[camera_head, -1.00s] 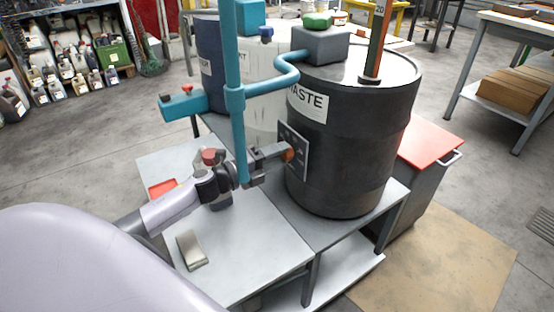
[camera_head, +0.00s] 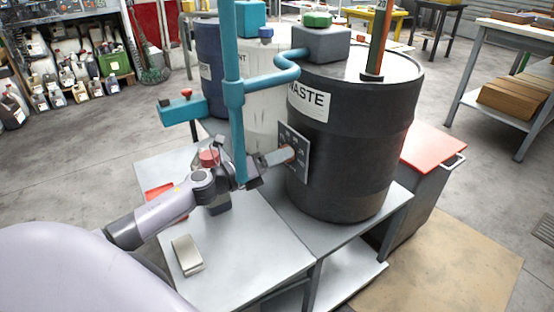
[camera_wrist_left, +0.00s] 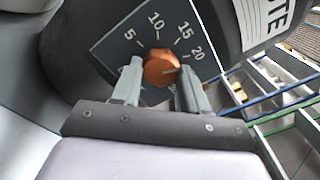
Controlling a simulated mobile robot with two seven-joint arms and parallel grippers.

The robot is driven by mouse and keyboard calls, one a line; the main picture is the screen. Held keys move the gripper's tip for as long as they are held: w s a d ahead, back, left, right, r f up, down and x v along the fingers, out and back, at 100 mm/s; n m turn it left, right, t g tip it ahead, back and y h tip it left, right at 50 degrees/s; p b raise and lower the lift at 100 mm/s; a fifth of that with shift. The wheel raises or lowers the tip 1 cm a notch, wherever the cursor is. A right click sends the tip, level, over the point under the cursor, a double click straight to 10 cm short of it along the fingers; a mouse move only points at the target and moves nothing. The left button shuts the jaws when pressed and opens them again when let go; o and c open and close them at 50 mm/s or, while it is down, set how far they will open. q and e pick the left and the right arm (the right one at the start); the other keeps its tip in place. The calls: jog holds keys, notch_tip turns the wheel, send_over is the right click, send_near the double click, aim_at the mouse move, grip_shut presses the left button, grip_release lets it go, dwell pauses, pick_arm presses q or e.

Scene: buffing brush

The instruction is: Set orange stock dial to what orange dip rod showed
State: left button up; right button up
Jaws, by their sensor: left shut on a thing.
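The orange dial (camera_wrist_left: 162,68) sits on a dark plate (camera_wrist_left: 122,50) marked 5, 10, 15 and 20. A dark line on its face seems to run right, near the 20 side. The plate (camera_head: 300,150) is on the side of the black drum (camera_head: 345,150) labelled WASTE. My left gripper (camera_head: 284,156) is shut on the dial; in the wrist view its fingertips (camera_wrist_left: 158,80) lie either side of it. My right gripper is out of view.
A teal pipe (camera_head: 236,110) rises in front of the drum, close to my left wrist. A red-capped bottle (camera_head: 210,158) and a beige block (camera_head: 187,255) are on the grey table (camera_head: 260,255). A red-topped cabinet (camera_head: 432,150) stands right of the drum.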

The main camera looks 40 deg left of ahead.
pick_arm(q)
jog(key=shift+f, duration=0.1)
dwell(0.3)
jog(key=o, duration=1.1)
jog(key=shift+c, duration=0.2)
jog(key=shift+s, duration=0.1)
jog(key=v, duration=0.7)
